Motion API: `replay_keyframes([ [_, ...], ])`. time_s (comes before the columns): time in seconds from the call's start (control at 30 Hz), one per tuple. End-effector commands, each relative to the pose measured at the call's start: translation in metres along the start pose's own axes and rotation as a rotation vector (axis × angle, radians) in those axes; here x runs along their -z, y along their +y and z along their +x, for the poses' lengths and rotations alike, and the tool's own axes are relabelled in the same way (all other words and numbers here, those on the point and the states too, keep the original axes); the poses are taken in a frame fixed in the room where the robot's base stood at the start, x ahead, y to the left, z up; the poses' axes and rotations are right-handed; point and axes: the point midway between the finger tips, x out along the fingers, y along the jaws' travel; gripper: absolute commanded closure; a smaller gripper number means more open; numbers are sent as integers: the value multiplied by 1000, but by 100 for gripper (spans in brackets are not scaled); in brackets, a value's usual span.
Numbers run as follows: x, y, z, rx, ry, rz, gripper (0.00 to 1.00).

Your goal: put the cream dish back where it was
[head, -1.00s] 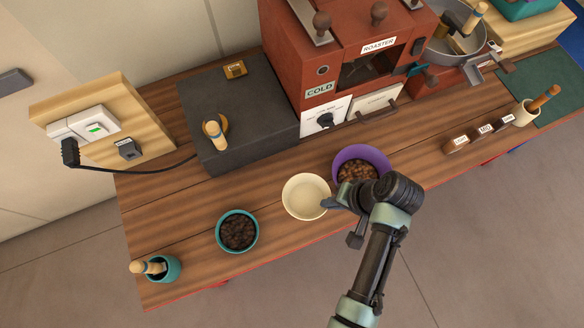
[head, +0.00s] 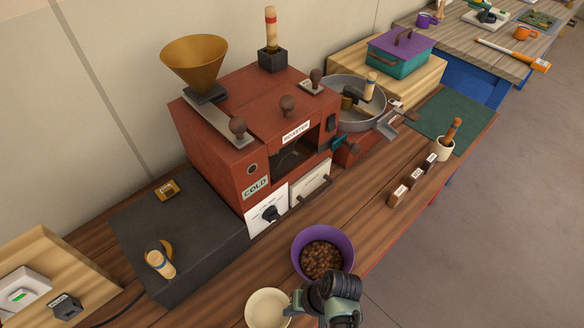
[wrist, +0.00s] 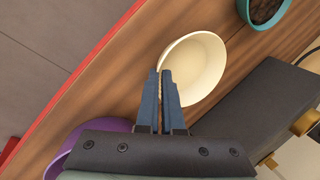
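The cream dish (head: 265,310) is at the bottom edge of the head view, near the table's front, left of a purple bowl (head: 299,258) of brown beans. My gripper (head: 292,300) is at the dish's right rim. In the wrist view, the cream dish (wrist: 198,70) looks empty. My gripper's fingers (wrist: 160,74) are close together at its near rim, one outside and one over the inside, with the rim between them. Whether the dish rests on the wood or is slightly raised is hard to tell.
The red roaster (head: 225,155) stands behind, with a dark slab (head: 200,240) to its left. In the wrist view, a teal bowl of dark beans (wrist: 283,22) is beyond the dish. Small labelled blocks (head: 398,195) and a cream cup (head: 442,150) are at right.

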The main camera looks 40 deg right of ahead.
Motion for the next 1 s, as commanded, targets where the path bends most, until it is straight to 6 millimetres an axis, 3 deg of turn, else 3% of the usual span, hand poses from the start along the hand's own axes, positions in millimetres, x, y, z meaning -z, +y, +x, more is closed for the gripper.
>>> replay_keyframes([
  [0.47, 0, 4, 11, 1, 1, -1, 100],
  [0.63, 0, 4, 10, 0, 0, -1, 67],
  [1.0, 0, 2, 5, 0, 0, 0, 66],
])
